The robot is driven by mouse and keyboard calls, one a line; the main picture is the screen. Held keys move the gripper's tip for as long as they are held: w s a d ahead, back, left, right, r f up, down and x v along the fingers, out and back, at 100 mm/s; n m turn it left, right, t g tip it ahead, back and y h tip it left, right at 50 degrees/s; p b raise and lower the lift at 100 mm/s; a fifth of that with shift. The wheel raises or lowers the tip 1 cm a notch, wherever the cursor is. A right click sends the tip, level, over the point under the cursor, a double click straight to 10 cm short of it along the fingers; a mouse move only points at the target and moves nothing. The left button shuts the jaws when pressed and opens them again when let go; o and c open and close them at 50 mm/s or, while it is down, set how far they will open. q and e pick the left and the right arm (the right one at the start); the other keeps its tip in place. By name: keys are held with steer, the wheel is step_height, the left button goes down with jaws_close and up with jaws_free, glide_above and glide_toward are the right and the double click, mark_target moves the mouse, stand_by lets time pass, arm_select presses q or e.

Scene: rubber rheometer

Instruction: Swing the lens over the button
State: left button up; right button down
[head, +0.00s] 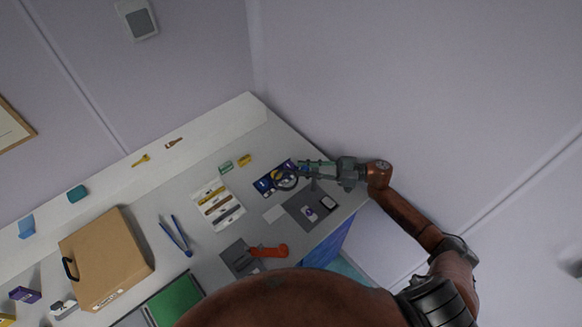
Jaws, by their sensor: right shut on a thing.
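The lens (286,181) shows as a small dark ring above or on the dark blue card (264,187), near the right end of the bench. My right gripper (302,168) reaches in from the right and is shut at the edge of the lens, apparently on its rim or holder. My left gripper is out of view.
A red-handled tool (270,251) lies on a grey mat in front. A sample card (217,205), blue pliers-like tool (176,237), cardboard case (106,260) and green mat (175,302) lie leftward. The wall stands close on the right. My own brown body part hides the bottom middle.

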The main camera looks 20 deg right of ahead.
steer(key=shift+d, duration=0.1)
steer(key=c, duration=1.7)
jaws_free()
step_height(320, 180, up, 10)
